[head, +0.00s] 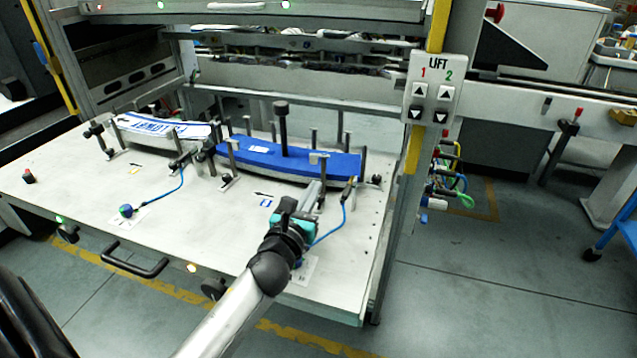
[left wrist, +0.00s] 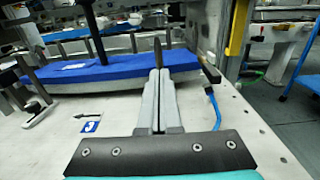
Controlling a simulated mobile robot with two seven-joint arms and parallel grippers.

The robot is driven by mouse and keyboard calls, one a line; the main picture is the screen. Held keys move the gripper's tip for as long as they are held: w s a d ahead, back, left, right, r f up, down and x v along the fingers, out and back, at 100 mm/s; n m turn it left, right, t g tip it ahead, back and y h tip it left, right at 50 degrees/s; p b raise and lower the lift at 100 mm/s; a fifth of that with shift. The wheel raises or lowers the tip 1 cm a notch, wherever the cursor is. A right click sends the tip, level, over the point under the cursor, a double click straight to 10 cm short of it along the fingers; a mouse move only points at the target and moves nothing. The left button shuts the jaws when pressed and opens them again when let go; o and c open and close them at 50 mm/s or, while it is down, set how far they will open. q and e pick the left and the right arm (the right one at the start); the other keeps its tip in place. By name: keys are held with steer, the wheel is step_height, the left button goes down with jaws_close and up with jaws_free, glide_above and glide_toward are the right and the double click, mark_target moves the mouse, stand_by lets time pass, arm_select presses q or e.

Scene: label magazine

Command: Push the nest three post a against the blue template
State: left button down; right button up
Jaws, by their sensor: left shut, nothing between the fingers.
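The blue template (head: 275,160) is a long curved blue piece lying on a nest on the white table; it also shows in the left wrist view (left wrist: 95,75). A slim post (head: 321,168) with a pale top stands at its front right edge. In the left wrist view a dark upright post (left wrist: 157,54) shows right behind my fingertips; I cannot read which post is a. My left gripper (head: 315,188) is shut and empty, its fingers (left wrist: 158,78) pointing at that post. The fingers hide the post's foot, and I cannot tell whether they touch it. My right gripper is not in view.
A tall black-knobbed post (head: 282,125) rises from the blue template. Several other slim posts surround it. A second nest with a white-and-blue labelled piece (head: 160,129) lies left. A blue cable (head: 334,228) runs beside my left gripper. A frame upright with a LIFT panel (head: 433,88) stands right.

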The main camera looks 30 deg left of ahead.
mark_target(322, 173)
arm_select(q)
steer(key=shift+b+x, duration=0.4)
steer(key=shift+x, duration=1.55)
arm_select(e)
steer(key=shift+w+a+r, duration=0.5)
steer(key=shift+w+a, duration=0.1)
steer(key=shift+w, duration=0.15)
arm_select(q)
steer(key=shift+x, duration=0.8)
steer(key=shift+w, duration=0.15)
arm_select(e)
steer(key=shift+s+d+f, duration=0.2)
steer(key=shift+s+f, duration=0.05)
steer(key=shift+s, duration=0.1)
arm_select(q)
steer(key=shift+a, duration=0.1)
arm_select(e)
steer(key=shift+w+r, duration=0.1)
